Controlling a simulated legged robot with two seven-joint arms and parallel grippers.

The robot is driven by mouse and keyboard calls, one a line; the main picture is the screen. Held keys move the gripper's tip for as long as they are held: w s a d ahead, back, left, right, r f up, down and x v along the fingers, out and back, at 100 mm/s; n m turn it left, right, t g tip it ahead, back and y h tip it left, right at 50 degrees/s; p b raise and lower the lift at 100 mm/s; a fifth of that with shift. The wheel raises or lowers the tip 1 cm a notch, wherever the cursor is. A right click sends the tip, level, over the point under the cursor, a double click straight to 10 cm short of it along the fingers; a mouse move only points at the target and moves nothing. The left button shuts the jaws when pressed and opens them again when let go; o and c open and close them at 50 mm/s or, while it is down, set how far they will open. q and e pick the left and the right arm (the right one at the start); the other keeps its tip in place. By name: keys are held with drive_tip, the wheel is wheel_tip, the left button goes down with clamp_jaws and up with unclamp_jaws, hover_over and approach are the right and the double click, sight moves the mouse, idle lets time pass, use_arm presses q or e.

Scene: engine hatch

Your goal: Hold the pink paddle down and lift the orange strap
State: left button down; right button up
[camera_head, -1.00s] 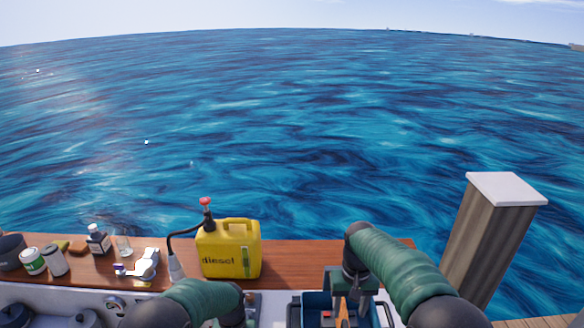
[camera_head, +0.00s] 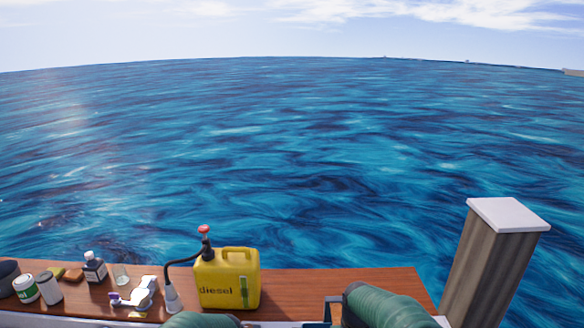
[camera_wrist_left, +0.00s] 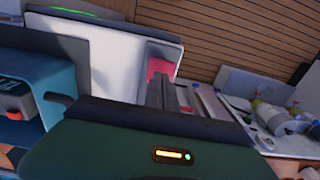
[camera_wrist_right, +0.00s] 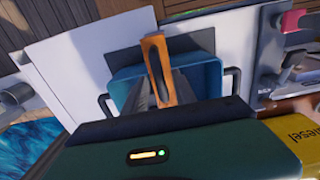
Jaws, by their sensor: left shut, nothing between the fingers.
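The pink paddle (camera_wrist_left: 160,69) shows in the left wrist view, just beyond the tips of my left gripper (camera_wrist_left: 170,90). That gripper is shut and empty; I cannot tell whether it touches the paddle. The pink paddle also shows at the upper right of the right wrist view (camera_wrist_right: 291,23). The orange strap (camera_wrist_right: 154,60) stands up as a loop in the right wrist view. My right gripper (camera_wrist_right: 158,85) has its fingers on either side of the strap; whether they grip it is unclear. Neither gripper's fingers show in the head view.
A blue bin (camera_wrist_right: 205,82) lies behind my right gripper. A yellow diesel can (camera_head: 228,279) stands on the wooden ledge (camera_head: 290,281), with bottles and jars at its left. A wooden post (camera_head: 497,260) stands at the right. Open water lies beyond the ledge.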

clamp_jaws()
use_arm(q)
drive_tip(key=shift+f, duration=0.1)
drive_tip(key=shift+f, duration=1.3)
use_arm(e)
drive_tip(key=shift+r, duration=0.15)
drive_tip(key=shift+w+r, duration=0.15)
drive_tip(key=shift+r, duration=0.55)
